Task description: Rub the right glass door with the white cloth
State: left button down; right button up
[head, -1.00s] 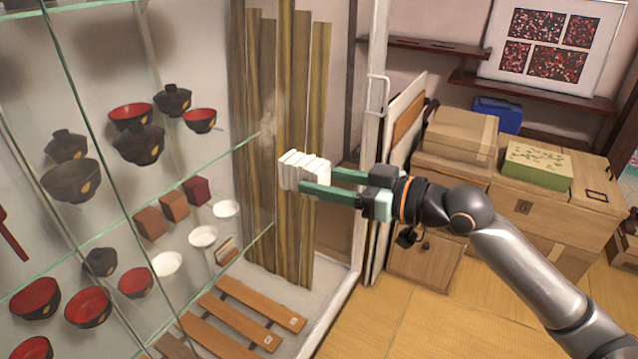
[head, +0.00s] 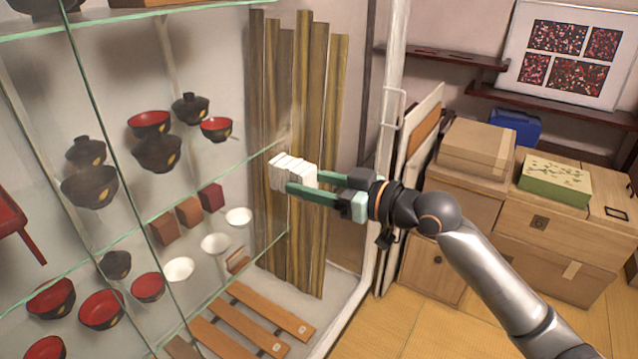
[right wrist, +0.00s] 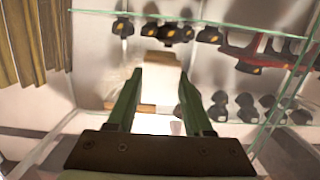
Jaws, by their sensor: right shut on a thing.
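The white cloth (head: 292,172) is a folded, layered pad held at the tips of my right gripper (head: 316,184). My right gripper is shut on it; in the right wrist view the cloth (right wrist: 155,70) shows pale between the green fingers. The right glass door (head: 390,150) has a pale upright frame with a handle, and its clear pane spans the display cabinet's front. The cloth is in front of this pane, over the bamboo strips; I cannot tell whether it touches the glass. A faint whitish haze shows just above the cloth. My left gripper is not in view.
Behind the glass, shelves hold several dark and red bowls (head: 101,309), small boxes and white cups. Bamboo strips (head: 310,260) stand at the cabinet's right end. Wooden chests (head: 550,235) and a green patterned box (head: 555,180) stand to the right. Tatami floor is clear in front.

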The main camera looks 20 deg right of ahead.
jog(key=shift+p+x, duration=0.4)
jog(key=shift+x, duration=0.65)
dwell(0.6)
jog(key=shift+w+d+r, duration=0.1)
jog(key=shift+r, duration=0.05)
jog(key=shift+w+d+b, duration=0.6)
jog(key=shift+d, duration=0.25)
jog(key=shift+w+d, duration=0.35)
jog(key=shift+d, duration=0.1)
jog(key=w+d+b, duration=0.4)
jog(key=d, duration=0.1)
jog(key=shift+d, duration=0.2)
